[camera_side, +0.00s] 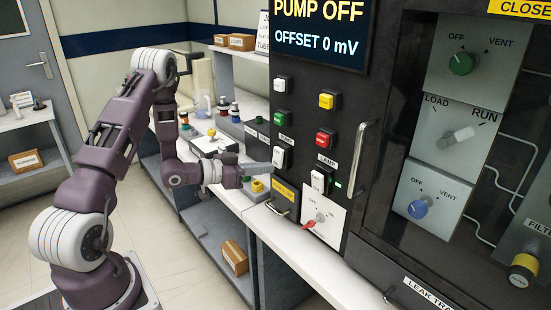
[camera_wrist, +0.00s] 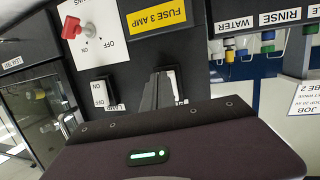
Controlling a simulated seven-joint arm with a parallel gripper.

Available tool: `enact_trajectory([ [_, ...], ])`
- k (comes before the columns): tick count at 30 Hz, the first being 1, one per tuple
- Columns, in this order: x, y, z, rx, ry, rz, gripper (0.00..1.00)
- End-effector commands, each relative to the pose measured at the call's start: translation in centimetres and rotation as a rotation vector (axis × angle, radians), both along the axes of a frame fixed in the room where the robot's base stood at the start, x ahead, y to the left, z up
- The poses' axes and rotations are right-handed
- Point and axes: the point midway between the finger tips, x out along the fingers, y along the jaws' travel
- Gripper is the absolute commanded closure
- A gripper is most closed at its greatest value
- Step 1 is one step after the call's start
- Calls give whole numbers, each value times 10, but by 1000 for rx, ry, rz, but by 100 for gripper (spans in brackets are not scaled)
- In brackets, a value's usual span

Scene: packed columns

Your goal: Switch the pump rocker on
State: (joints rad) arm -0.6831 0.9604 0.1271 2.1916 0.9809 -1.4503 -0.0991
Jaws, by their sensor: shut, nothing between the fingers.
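The panel screen (camera_side: 318,22) reads PUMP OFF and OFFSET 0 mV. A white rocker (camera_side: 280,157) sits on the dark panel at lower left, under a small label too blurred to read; it is likely the pump rocker. My gripper (camera_side: 270,167) is shut and empty, its fingertips close to this rocker's lower part. I cannot tell whether they touch it. In the wrist view my shut fingers (camera_wrist: 163,90) reach up to the panel and hide what lies behind them. The lamp rocker (camera_side: 320,182) is to the right; it also shows in the wrist view (camera_wrist: 99,93), marked ON and OFF.
A red-handled switch plate (camera_side: 320,215) and a yellow-labelled fuse drawer (camera_side: 284,194) are below. A metal handle (camera_side: 357,158) stands out at right.

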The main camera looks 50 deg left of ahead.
Motion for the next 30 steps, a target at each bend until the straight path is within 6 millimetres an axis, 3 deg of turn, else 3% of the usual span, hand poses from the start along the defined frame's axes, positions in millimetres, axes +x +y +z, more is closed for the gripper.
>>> enact_trajectory([
  [30, 8, 0, 0, 1, 0, -1, 100],
])
